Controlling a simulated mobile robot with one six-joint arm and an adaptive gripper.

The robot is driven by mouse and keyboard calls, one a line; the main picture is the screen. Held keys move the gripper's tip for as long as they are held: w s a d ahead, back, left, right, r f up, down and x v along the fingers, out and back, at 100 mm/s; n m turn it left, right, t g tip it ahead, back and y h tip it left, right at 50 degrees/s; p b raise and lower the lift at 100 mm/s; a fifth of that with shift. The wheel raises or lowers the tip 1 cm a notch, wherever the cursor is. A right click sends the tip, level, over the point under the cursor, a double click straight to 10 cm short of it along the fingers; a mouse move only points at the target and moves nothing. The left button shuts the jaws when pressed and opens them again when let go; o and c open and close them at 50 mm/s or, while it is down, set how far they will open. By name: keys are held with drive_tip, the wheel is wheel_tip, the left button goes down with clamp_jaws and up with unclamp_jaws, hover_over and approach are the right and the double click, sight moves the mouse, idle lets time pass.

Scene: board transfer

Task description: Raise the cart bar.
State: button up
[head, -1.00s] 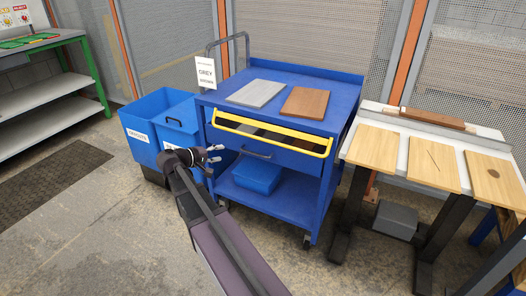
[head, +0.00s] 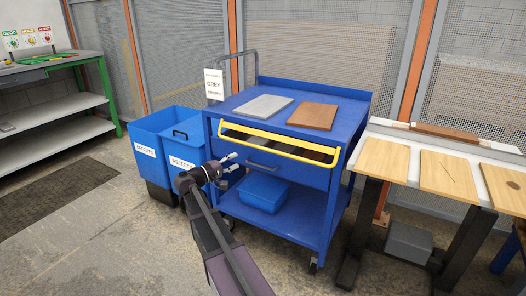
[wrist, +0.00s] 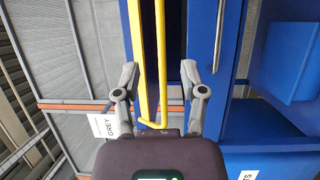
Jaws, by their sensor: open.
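The yellow cart bar (head: 279,142) runs across the front of the blue cart (head: 340,112), over the opening above its drawer. In the wrist view the bar (wrist: 139,60) runs up the picture between my two fingers, nearer the left one, with its bent end low near the palm. My gripper (head: 234,162) is open and stands in front of the cart's left side, just below the bar's left end. The wrist view also shows my gripper (wrist: 160,80) with its fingers spread wide. I cannot tell whether a finger touches the bar.
A grey board (head: 264,105) and a brown board (head: 313,116) lie on the cart top. Blue bins (head: 150,148) stand close at the left. A table with light wooden boards (head: 449,173) stands at the right. A blue box (head: 263,193) sits on the lower shelf.

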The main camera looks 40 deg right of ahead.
sight(263, 149)
drive_tip(key=d, duration=1.3)
drive_tip(key=shift+d+r+p, duration=0.4)
clamp_jaws()
